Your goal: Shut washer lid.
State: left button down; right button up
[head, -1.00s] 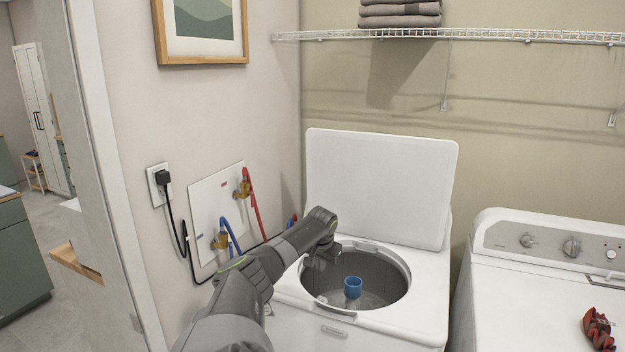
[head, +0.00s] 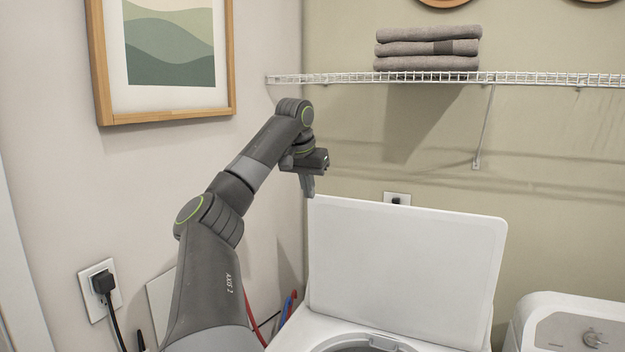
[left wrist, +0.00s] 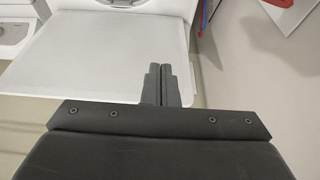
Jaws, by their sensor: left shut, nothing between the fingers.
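The washer lid (head: 405,262) is a white panel standing raised and leaning back behind the washer opening. My left gripper (head: 308,190) is shut and empty, pointing down at the lid's upper left corner. In the left wrist view the lid (left wrist: 115,60) spreads to the left, and the closed fingers of my left gripper (left wrist: 160,78) overlap its side edge near a corner. I cannot tell whether they touch it. My right gripper is not in view.
A wire shelf (head: 340,78) with folded grey towels (head: 428,48) runs above the lid. A second white machine (head: 570,325) stands at the right. A framed picture (head: 165,55), a wall outlet (head: 100,285) and red and blue hoses are on the left wall.

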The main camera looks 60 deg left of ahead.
aim_at(426, 275)
jog(key=i+j, duration=0.1)
jog(key=j, duration=0.2)
jog(key=i+j, duration=0.15)
jog(key=j, duration=0.2)
jog(key=i+j, duration=0.1)
jog(key=j, duration=0.2)
jog(key=i+j, duration=0.1)
jog(key=j, duration=0.2)
